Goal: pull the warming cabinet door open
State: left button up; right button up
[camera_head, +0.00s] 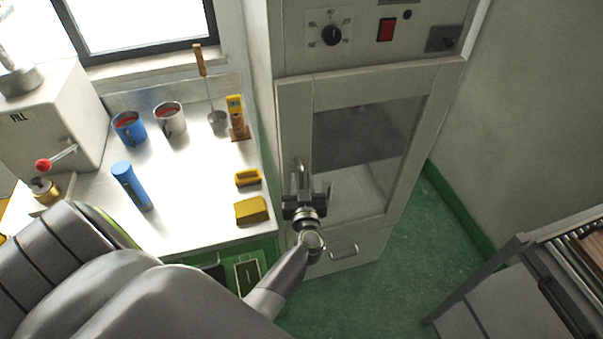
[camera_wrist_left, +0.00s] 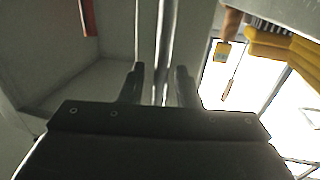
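The warming cabinet (camera_head: 362,58) stands at the back centre in the head view. Its pale door (camera_head: 294,120) has a dark window and looks closed. An upright metal handle (camera_head: 298,168) is on the door's left side. My left gripper (camera_head: 306,186) is in front of the door at this handle and hides its lower part. In the left wrist view, the two dark fingers (camera_wrist_left: 160,84) stand apart, with the bright handle bar (camera_wrist_left: 164,45) running between them. I see a gap beside the bar, and cannot tell whether either finger touches it. My right gripper is in neither view.
A rack (camera_head: 567,240) stands at lower right. Green floor (camera_head: 410,260) lies clear between it and the cabinet.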

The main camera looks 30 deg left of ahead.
pick_arm(q)
jog(key=shift+w+a, duration=0.15)
jog(key=shift+a, duration=0.05)
jog(key=shift+d+r, duration=0.1)
jog(key=shift+r, duration=0.05)
grip_shut()
